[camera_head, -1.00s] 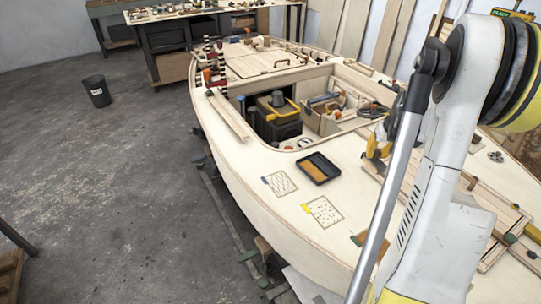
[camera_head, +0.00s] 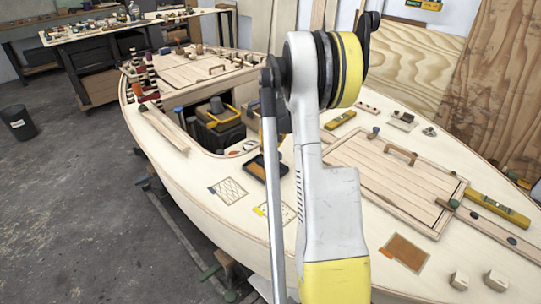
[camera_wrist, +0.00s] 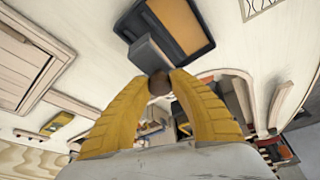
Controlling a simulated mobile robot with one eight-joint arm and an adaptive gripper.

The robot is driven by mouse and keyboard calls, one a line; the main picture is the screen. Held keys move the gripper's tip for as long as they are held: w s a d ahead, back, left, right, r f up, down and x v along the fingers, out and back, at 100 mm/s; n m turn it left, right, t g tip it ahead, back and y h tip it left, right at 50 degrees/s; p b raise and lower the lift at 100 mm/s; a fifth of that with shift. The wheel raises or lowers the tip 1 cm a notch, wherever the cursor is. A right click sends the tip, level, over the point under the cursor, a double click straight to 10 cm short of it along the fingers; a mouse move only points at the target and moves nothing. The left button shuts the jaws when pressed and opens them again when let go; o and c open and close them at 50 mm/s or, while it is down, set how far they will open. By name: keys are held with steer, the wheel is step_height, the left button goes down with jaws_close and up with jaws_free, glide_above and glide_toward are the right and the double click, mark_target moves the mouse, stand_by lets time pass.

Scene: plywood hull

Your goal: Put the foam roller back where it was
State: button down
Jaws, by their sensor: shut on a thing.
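In the wrist view my gripper (camera_wrist: 160,84) has its yellow fingers closed on a small brown, rounded piece. A grey block-like part (camera_wrist: 150,54) extends beyond the fingertips; I take these for the foam roller, though its full shape is unclear. The grey part overlaps a black tray (camera_wrist: 207,52) with an orange-brown inside; whether it touches the tray is unclear. In the head view the tray (camera_head: 254,170) lies on the pale deck, partly behind my arm.
Two outlined patches, one hatched (camera_head: 229,190) and one dotted (camera_head: 288,212), lie near the tray.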

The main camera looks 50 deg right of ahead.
mark_target(271, 148)
step_height(271, 148, down, 4)
steer(key=shift+f+b, duration=0.1)
steer(key=shift+b, duration=0.8)
steer(key=shift+r, duration=0.2)
steer(key=shift+f, duration=0.1)
steer(key=c, duration=1.2)
jaws_free()
steer(key=shift+f, duration=0.1)
steer(key=shift+r, duration=0.3)
steer(key=p+v, duration=0.4)
steer(key=v, duration=0.8)
